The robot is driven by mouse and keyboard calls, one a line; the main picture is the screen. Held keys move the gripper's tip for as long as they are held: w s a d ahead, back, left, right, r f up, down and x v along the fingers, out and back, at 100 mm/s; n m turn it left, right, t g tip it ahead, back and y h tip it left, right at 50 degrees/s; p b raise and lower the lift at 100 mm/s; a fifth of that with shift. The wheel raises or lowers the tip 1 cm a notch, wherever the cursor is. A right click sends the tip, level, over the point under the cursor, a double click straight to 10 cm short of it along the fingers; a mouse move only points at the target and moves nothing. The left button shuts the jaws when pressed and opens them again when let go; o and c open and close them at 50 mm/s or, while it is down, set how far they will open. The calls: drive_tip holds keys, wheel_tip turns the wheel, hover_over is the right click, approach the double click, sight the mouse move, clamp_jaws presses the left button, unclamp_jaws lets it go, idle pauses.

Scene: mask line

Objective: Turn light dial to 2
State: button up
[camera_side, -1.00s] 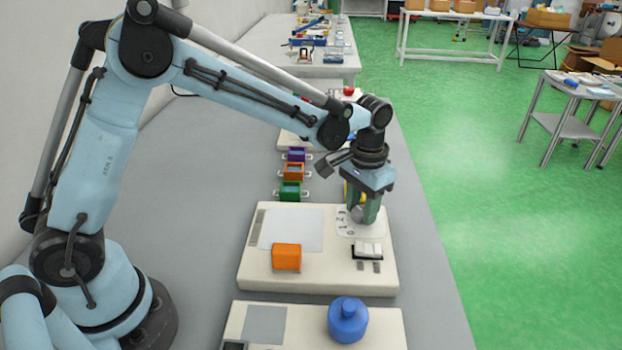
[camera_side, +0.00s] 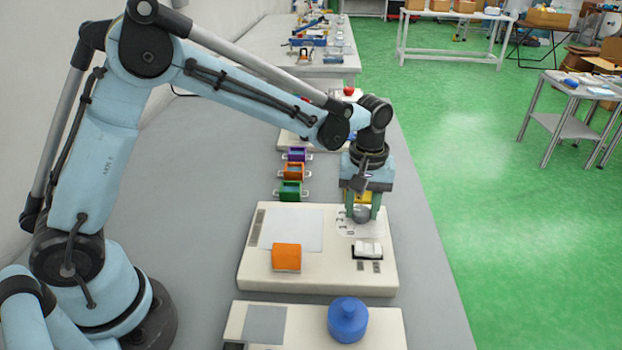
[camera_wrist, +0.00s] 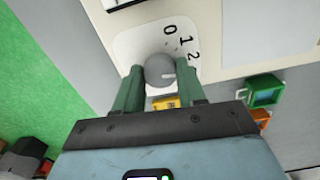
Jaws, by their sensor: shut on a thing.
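The light dial is a round grey knob (camera_side: 361,213) on a white label plate at the upper right of the beige panel (camera_side: 320,285). The wrist view shows the knob (camera_wrist: 158,70) between the two green fingers of my gripper (camera_wrist: 160,80), which is shut on it. The printed 0, 1 and 2 (camera_wrist: 193,56) curve beside the knob. A short white mark on the knob points to the right in the wrist view, near and slightly below the 2. Exact alignment is hard to tell. My gripper (camera_side: 362,210) points straight down in the side view.
An orange block (camera_side: 287,257) and a white switch (camera_side: 367,250) sit on the same panel. A blue round knob (camera_side: 347,320) is on the nearer panel. Green (camera_side: 290,191), orange and purple bins stand behind. A yellow thing (camera_wrist: 165,102) lies close behind the dial.

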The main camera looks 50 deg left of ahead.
sight(361, 210)
drive_tip(key=shift+n, duration=1.1)
drive_tip(key=o, duration=1.1)
drive_tip(key=shift+c, duration=0.2)
wheel_tip(361, 210, up, 12)
drive_tip(key=shift+a+r, duration=0.1)
